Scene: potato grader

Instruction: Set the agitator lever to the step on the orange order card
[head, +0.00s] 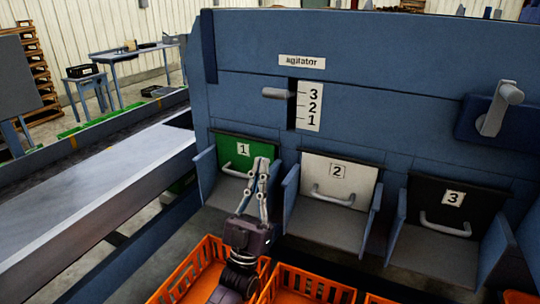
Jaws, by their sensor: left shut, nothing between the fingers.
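The agitator lever (276,93) is a grey handle sticking out of a dark slot in the blue machine panel, level with the 3 on the white scale (310,107) marked 3, 2, 1 from top to bottom. A label (302,61) reading "agitator" is above it. My left gripper (262,161) is shut and empty, pointing up in front of the green flap 1, below the lever and apart from it in the picture. My right gripper is not in view. I see no orange order card.
Below the panel are three chutes with a green flap (232,150), a white flap (322,184) and a black flap (432,213), each with a handle. Orange crates (309,282) stand underneath. A grey crank (500,105) sticks out at right. A conveyor (100,190) runs at left.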

